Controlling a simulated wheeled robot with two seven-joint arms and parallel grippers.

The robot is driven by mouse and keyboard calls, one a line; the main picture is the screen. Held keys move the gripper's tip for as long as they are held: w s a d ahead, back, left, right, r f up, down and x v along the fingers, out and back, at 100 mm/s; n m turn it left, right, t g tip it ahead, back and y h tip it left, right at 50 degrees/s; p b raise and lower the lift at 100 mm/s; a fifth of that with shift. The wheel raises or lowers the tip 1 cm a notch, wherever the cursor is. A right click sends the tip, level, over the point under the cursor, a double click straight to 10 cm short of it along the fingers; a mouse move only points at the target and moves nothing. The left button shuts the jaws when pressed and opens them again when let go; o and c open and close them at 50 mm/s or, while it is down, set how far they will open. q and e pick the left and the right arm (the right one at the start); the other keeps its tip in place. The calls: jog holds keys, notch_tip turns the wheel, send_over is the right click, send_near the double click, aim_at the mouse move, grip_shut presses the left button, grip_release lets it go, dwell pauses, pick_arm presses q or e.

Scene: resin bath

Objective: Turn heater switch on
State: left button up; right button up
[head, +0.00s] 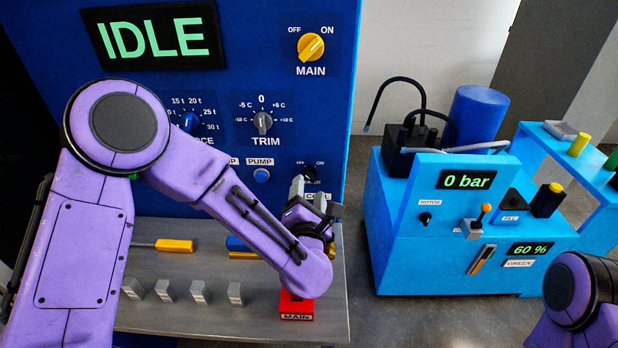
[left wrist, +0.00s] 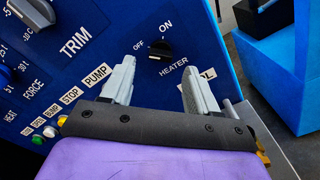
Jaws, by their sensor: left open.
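The heater switch (left wrist: 160,49) is a small black knob on the blue panel, with OFF and ON above it and the label HEATER below. Which mark it points to is too dark to tell. In the head view the heater switch (head: 311,172) is partly hidden by my left gripper. My left gripper (head: 309,190) is open in front of the panel's lower right corner. In the left wrist view the left gripper (left wrist: 158,73) has its two grey fingers spread below the switch, with nothing between them. My right gripper is out of the picture.
The yellow MAIN knob (head: 311,47), TRIM knob (head: 263,122) and PUMP button (head: 261,175) share the panel. The display (head: 153,39) reads IDLE. A grey ledge (head: 200,320) with several grey blocks and a red MAIN block (head: 296,308) lies below. A light-blue machine (head: 400,245) stands right.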

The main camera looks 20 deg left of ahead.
aim_at(309, 178)
pick_arm(q)
jog(key=x, duration=0.4)
jog(key=shift+w+f+p, duration=0.1)
jog(key=shift+w+p, duration=0.15)
jog(key=shift+p, duration=0.15)
jog(key=c, duration=1.1)
jog(key=shift+o, duration=0.2)
jog(key=shift+m, duration=0.3)
jog(key=m, duration=0.3)
jog(key=shift+m+b, duration=0.3)
jog(key=m, duration=0.9)
jog(key=shift+p, duration=0.4)
jog(key=m, duration=0.4)
jog(key=shift+m+p, duration=0.3)
jog(key=shift+p, duration=0.1)
